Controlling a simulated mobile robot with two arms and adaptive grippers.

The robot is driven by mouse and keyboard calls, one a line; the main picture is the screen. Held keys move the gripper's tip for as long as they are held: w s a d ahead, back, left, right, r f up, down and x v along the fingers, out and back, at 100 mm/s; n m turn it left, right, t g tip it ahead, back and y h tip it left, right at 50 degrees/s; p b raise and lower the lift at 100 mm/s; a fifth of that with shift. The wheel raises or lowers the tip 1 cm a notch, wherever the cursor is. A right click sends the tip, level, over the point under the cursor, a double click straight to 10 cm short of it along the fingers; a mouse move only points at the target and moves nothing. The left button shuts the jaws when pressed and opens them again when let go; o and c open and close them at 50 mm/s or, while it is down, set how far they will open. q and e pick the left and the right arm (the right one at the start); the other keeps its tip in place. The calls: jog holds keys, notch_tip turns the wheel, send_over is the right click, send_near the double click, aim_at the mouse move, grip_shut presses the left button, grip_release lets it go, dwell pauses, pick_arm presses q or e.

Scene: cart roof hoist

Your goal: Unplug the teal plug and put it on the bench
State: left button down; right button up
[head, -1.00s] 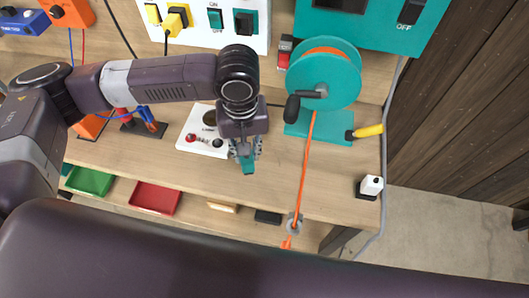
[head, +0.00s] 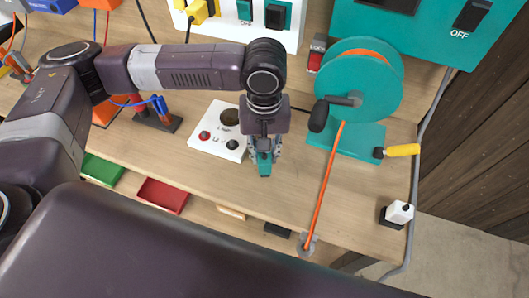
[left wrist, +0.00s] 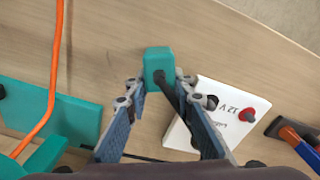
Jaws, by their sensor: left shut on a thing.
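The teal plug (head: 264,168) is out of the white panel and over the wooden bench (head: 285,190), just right of the white lamp plate (head: 219,131). My left gripper (head: 263,152) points down and is shut on the plug. In the left wrist view the plug (left wrist: 158,66) sits at the tips of my left gripper (left wrist: 157,84), with a dark cord running back from it between the fingers. I cannot tell whether the plug touches the bench. My right gripper is not in view.
A teal reel (head: 359,86) with orange cord stands to the right, its black crank knob near my gripper. The white panel (head: 236,31) holds a yellow plug (head: 199,12) and switches. Red (head: 163,195) and green (head: 103,170) trays lie below the bench's front edge. Bare bench lies in front.

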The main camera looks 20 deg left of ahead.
pick_arm(q)
jog(key=shift+f+b, duration=0.3)
jog(key=shift+f, duration=0.2)
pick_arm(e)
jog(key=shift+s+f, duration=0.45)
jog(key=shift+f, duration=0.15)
pick_arm(q)
jog(key=shift+f, duration=0.55)
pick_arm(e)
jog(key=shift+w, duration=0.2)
pick_arm(q)
jog(key=c, duration=1.6)
grip_release()
jog(key=shift+r, duration=0.15)
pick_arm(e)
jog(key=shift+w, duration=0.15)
